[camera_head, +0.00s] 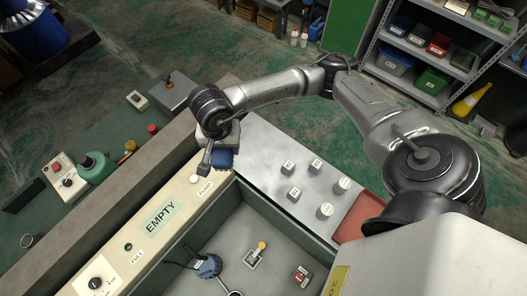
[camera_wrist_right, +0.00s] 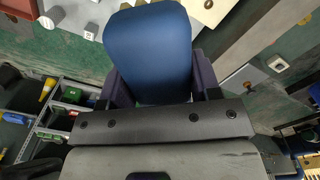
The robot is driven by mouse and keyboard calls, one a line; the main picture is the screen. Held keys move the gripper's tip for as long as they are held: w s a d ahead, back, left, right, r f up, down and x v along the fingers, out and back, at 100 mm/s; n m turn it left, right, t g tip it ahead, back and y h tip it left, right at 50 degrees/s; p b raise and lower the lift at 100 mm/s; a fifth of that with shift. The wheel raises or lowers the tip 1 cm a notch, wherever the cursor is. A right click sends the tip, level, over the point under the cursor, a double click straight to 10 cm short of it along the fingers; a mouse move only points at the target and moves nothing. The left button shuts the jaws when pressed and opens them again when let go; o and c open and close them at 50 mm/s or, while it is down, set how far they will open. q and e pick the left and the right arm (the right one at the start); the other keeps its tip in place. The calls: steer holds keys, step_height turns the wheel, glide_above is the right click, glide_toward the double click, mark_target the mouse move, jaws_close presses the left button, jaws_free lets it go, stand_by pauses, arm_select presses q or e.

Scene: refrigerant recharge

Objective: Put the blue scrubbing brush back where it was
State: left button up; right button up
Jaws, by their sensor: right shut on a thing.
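My right gripper (camera_head: 219,146) is shut on the blue scrubbing brush (camera_head: 223,160). It holds the brush over the left end of the grey metal top (camera_head: 268,152), close to the PUMP button. In the right wrist view the brush's blue body (camera_wrist_right: 148,45) stands between the two dark fingers of the gripper (camera_wrist_right: 160,88). I cannot tell whether the brush touches the surface below it. Its bristles are hidden. My left gripper is in neither view.
The control panel has an EMPTY display (camera_head: 160,217) and a white PUMP button (camera_head: 196,180). The recessed bay (camera_head: 228,228) holds a blue fitting (camera_head: 207,266) and a yellow-knobbed lever (camera_head: 261,246).

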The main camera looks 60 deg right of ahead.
steer(key=s+d+f+m+b, duration=0.4)
steer(key=d+f+m+b, duration=0.5)
steer(key=d+f+m, duration=0.55)
steer(key=s+d+f+m+b, duration=0.4)
steer(key=d+f+m+b, duration=0.65)
steer(key=f+m, duration=0.75)
steer(key=w+f, duration=0.2)
steer(key=w, duration=0.1)
steer(key=w+f+n, duration=0.1)
steer(key=w+f, duration=0.2)
steer(key=w, duration=0.1)
steer(key=w+f+n, duration=0.1)
steer(key=w+f, duration=0.2)
steer(key=shift+w+a+f+n, duration=0.2)
steer(key=shift+w+a+n, duration=0.05)
steer(key=shift+f+b, duration=0.4)
steer(key=shift+f, duration=1.65)
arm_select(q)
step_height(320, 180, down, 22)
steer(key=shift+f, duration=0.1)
arm_select(e)
steer(key=shift+f, duration=0.1)
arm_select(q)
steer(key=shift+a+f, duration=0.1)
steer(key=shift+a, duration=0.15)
arm_select(e)
steer(key=o, duration=1)
steer(key=shift+c, duration=0.2)
